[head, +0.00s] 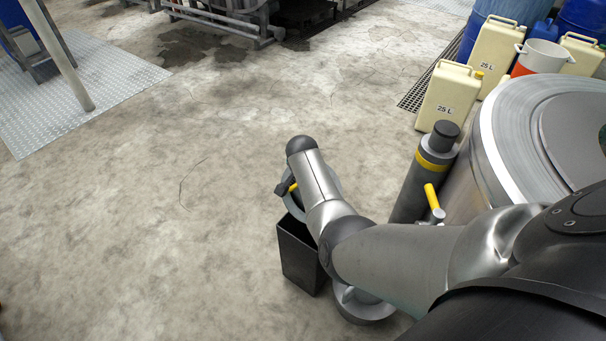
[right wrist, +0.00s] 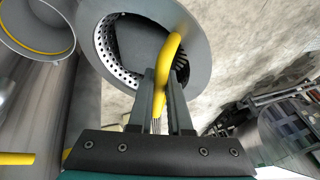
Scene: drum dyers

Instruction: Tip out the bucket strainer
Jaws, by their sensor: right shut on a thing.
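The bucket strainer (right wrist: 103,48) shows in the right wrist view as a round grey basket with a wide rim and perforated wall. Its mouth faces the camera, and dark matter shows inside at its right. My right gripper (right wrist: 163,78) is shut on the strainer's yellow handle (right wrist: 174,50). In the head view my right arm hides much of the strainer; part of a grey rim (head: 289,207) and a bit of yellow show beside the forearm. This is above a dark open-topped bin (head: 300,260). I cannot tell how far the strainer is tilted. My left gripper is out of view.
A grey cylinder with a yellow band (head: 431,165) and a large metal drum (head: 490,150) stand right of my arm. A round grey fitting (head: 363,308) sits low beside the bin. Cream canisters (head: 447,97) stand behind. Floor at left is clear.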

